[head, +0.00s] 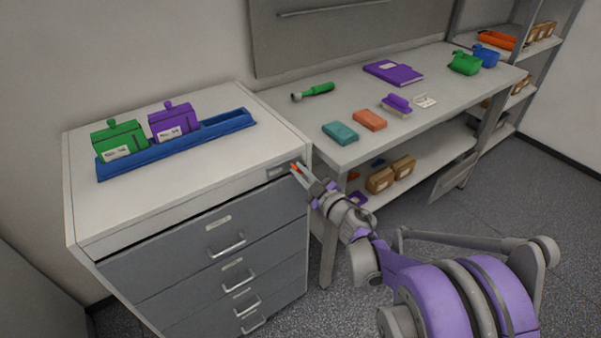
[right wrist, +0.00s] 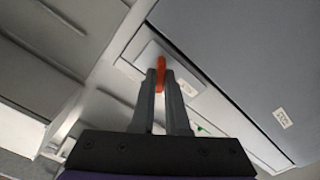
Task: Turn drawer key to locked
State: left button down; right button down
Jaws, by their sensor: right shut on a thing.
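The drawer key (right wrist: 161,74) is a small orange piece at the top right of the drawer cabinet's front. It also shows as an orange spot in the head view (head: 294,166). My right gripper (head: 301,172) is at the key, and in the right wrist view its two fingers (right wrist: 161,84) are shut on it from both sides. The key's lock plate (right wrist: 155,52) is pale and lies behind the fingertips. The drawer cabinet (head: 180,206) has grey drawers, all closed. My left gripper is in neither view.
The workbench (head: 330,105) to the right carries a green-handled tool (head: 316,90), coloured blocks and a purple folder (head: 393,71). Shelving stands at the far right.

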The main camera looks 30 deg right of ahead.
jog(key=n, duration=0.5)
jog(key=shift+f+n, duration=0.1)
jog(key=shift+n, duration=0.2)
jog(key=n, duration=0.5)
jog(key=shift+a, duration=0.1)
jog(key=shift+f+n, duration=0.1)
jog(key=shift+n, duration=0.2)
jog(key=c, duration=0.9)
grip_release()
jog(key=s, duration=0.7)
jog(key=s+d, duration=0.1)
jog(key=s, duration=0.2)
jog(key=shift+s, duration=0.4)
